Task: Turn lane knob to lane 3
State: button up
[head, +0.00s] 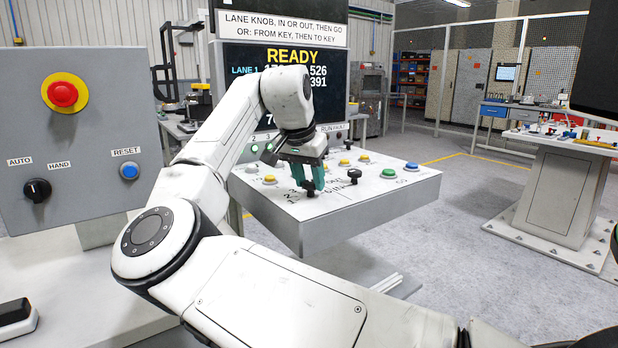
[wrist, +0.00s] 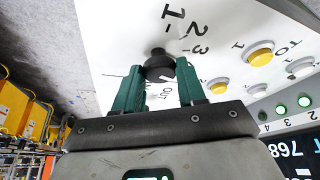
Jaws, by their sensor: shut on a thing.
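The lane knob (wrist: 160,68) is a black round knob on the white console top (head: 375,186). In the head view the knob (head: 310,190) shows just below my fingertips. The printed marks 1, 2 and 3 (wrist: 198,46) stand beside it in the wrist view. My gripper (head: 311,174) points down at the console. Its two green fingers (wrist: 160,72) are shut on the knob, one on each side. I cannot tell surely which number the knob points to.
A second black knob (head: 354,175) stands close to the right of my gripper. Yellow buttons, a green button (head: 362,160) and a blue button (head: 411,166) lie around it. A display (head: 292,57) reading READY stands behind. A grey panel (head: 90,110) with a red stop button is at the left.

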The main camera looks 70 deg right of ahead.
jog(key=c, duration=0.3)
jog(key=shift+r+p, duration=0.1)
jog(key=shift+p, duration=0.25)
jog(key=shift+s+r+n+p, duration=0.1)
jog(key=shift+r+n+p, duration=0.05)
jog(key=shift+n+p, duration=0.6)
jog(key=shift+r+n+t+p, duration=0.1)
jog(key=shift+n+t+p, duration=0.45)
jog(key=shift+p, duration=0.65)
jog(key=n+t+p, duration=0.1)
jog(key=n+p, duration=0.1)
jog(key=p, duration=0.1)
jog(key=shift+s+n+y+p, duration=0.15)
jog(key=shift+n+y+p, duration=0.15)
jog(key=shift+n+p, duration=0.1)
jog(key=shift+f+n+t+p, duration=0.25)
jog(key=shift+n+p, duration=0.55)
jog(key=shift+p, duration=0.1)
jog(key=shift+f, duration=0.1)
